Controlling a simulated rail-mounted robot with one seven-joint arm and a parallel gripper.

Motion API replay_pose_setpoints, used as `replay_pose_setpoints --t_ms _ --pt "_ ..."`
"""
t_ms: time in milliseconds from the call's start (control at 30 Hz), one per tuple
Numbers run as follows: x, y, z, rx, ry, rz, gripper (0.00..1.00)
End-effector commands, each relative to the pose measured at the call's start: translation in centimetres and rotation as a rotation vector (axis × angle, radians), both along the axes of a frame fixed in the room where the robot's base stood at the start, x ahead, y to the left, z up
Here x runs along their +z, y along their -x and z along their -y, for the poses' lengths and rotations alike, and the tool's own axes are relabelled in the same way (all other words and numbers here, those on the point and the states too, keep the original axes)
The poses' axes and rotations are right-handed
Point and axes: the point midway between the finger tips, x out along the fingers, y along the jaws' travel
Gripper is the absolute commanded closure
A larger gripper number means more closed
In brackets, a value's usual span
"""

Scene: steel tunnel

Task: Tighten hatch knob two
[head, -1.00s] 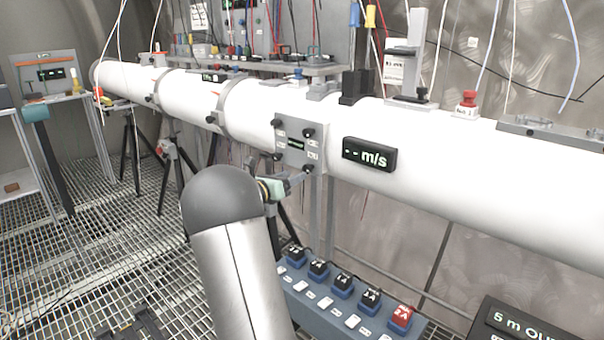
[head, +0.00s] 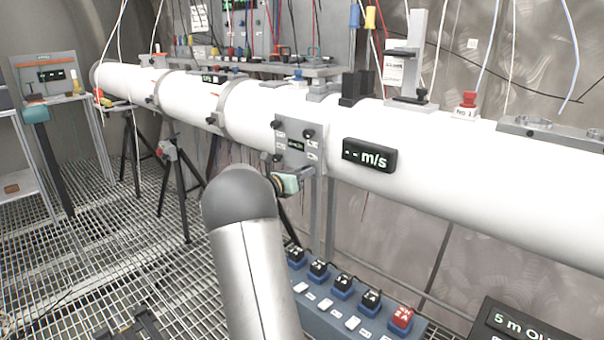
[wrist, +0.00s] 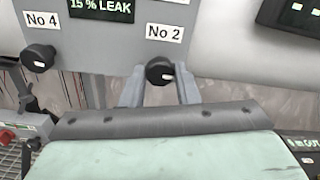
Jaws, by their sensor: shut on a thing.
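The hatch plate (head: 291,144) is a grey panel on the side of the white pipe, with black knobs near its corners. In the wrist view, the black knob two (wrist: 160,70) is under its "No 2" label at the plate's lower right. My gripper (wrist: 161,85) has one grey finger on each side of this knob and is shut on it. In the head view, my gripper (head: 306,176) reaches the plate's lower right corner, and the knob there is mostly hidden. Knob four (wrist: 40,58) is to the left, under its "No 4" label.
A "m/s" display (head: 369,156) is on the pipe right of the plate. A blue switch box (head: 345,305) stands below, near my arm. A dark display (head: 515,322) is at lower right. Tripod legs (head: 177,190) support the pipe at left over grating.

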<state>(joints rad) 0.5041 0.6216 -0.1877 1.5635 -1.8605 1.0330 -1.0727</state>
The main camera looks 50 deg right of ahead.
Motion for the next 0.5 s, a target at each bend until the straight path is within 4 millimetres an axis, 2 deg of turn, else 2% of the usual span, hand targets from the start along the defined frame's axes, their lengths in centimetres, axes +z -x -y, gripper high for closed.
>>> replay_pose_setpoints --t_ms 267,500 --pt "-0.16 -0.04 -0.08 0.000 0.006 0.060 0.95" --pt "-0.42 -0.10 -0.11 0.001 0.015 0.218 0.95"
